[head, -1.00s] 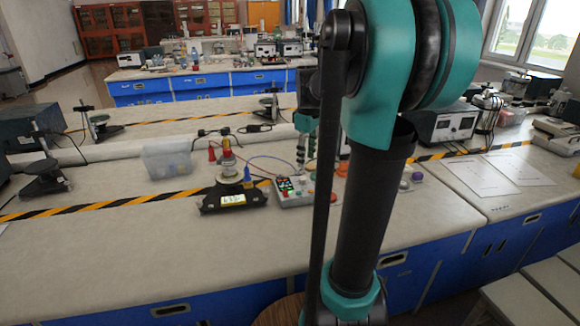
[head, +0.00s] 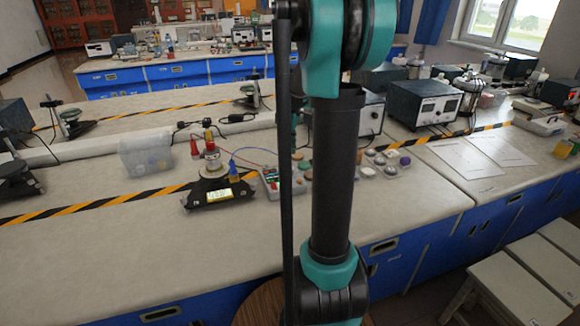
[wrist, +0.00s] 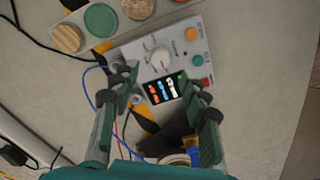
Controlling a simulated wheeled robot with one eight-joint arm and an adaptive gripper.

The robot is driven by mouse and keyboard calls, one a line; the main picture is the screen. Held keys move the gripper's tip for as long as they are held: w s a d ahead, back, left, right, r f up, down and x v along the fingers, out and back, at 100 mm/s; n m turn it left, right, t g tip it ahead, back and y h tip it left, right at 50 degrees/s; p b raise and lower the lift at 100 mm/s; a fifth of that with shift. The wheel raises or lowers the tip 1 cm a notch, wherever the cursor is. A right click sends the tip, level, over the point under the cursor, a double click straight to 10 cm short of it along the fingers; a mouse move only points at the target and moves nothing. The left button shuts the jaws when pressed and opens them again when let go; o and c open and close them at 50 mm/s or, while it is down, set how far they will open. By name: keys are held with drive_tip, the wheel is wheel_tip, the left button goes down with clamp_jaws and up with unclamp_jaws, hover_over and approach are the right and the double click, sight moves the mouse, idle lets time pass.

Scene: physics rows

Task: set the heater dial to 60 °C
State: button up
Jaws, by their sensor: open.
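A grey control box (wrist: 185,52) lies on the bench in the wrist view. It has a white round dial (wrist: 162,57) with a reddish mark, an orange button, green and red buttons, and a small lit display (wrist: 165,88). The dial's scale is too small to read. The box also shows in the head view (head: 271,183), partly behind my arm. My gripper (wrist: 165,98) is open and empty, its fingers apart over the display side of the box, with the dial beyond the fingertips. In the head view my gripper is mostly hidden behind my arm.
A black-based device (head: 209,192) with a lit display stands left of the box, wired to it. A clear bin (head: 147,154) is farther left. Round samples (wrist: 101,19) lie beside the box. A power supply (head: 424,101) stands at right.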

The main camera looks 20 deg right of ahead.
sight(290, 168)
wheel_tip(290, 168, down, 6)
drive_tip(key=shift+r, duration=0.1)
idle(0.4)
clamp_jaws()
